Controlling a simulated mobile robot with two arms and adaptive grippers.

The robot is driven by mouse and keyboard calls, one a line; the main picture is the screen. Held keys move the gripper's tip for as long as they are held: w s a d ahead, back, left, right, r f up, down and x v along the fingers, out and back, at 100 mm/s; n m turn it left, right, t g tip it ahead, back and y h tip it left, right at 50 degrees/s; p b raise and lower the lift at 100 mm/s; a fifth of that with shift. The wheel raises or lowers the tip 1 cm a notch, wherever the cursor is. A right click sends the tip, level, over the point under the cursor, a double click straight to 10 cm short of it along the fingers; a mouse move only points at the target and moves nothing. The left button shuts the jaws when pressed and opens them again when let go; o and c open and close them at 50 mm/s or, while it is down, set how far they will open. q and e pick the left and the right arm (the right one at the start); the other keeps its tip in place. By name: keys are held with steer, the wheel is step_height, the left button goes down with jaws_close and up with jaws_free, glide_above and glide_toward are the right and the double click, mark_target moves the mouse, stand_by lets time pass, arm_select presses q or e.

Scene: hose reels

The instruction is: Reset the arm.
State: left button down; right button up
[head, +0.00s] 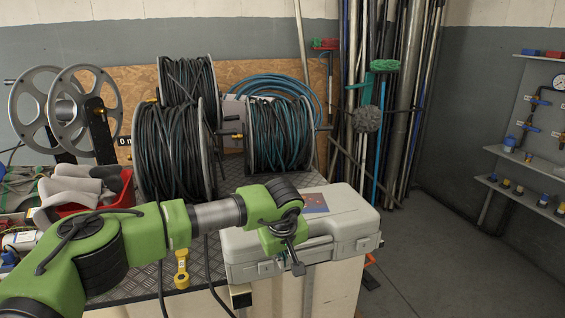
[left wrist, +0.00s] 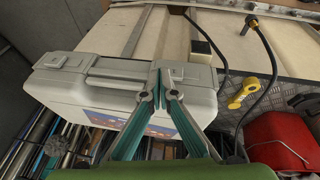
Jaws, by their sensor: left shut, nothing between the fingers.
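My left arm reaches in from the left in the head view. Its left gripper (head: 297,266) is shut and empty, pointing down in front of the grey case (head: 345,240). In the left wrist view the two fingers of the left gripper (left wrist: 158,70) meet over the side of the grey case (left wrist: 110,98) that carries its handle. I cannot tell whether the fingertips touch the case. My right gripper is in neither view.
Hose reels (head: 168,150) stand on the metal-topped bench behind my arm. A red bin (head: 122,198) is at left. A yellow fitting (head: 181,270) is at the bench front. Poles (head: 410,90) lean at the back wall. The floor (head: 430,250) at right is clear.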

arm_select(q)
steer(key=s+d+f+n+g+h, duration=0.1)
steer(key=s+d+f+n+h, duration=0.35)
steer(key=d+n+h, duration=0.4)
steer(key=s+d+f+n+g+h, duration=0.1)
steer(key=s+d+f+n+h, duration=0.2)
steer(key=d+f+n+h, duration=0.5)
steer(key=s+a+f+n+t+y, duration=0.2)
steer(key=a+f+n+t+y, duration=0.25)
steer(key=a+f+n, duration=0.7)
steer(key=s+a+f+n+t+y, duration=0.2)
steer(key=a+f+n+t+y, duration=0.4)
steer(key=f+n, duration=1)
steer(key=s+a+f+n+g+y+p, duration=0.1)
steer(key=s+a+f+n+g+y, duration=0.3)
steer(key=s+a+f+n, duration=0.55)
steer(key=s+a+f+n+g, duration=0.2)
steer(key=s+a+f+n, duration=0.1)
steer(key=s, duration=0.9)
steer(key=s+a+f+n+g+y, duration=0.1)
steer(key=s+a+f+n+g, duration=0.2)
steer(key=s, duration=1)
steer(key=s+a+f+n+g+y, duration=0.1)
steer(key=s+a+f+n, duration=0.3)
steer(key=s, duration=0.8)
steer(key=shift+s+a+n+g, duration=0.15)
steer(key=shift+a+n+g, duration=0.4)
steer(key=shift+a+g, duration=0.45)
steer(key=shift+a, duration=0.1)
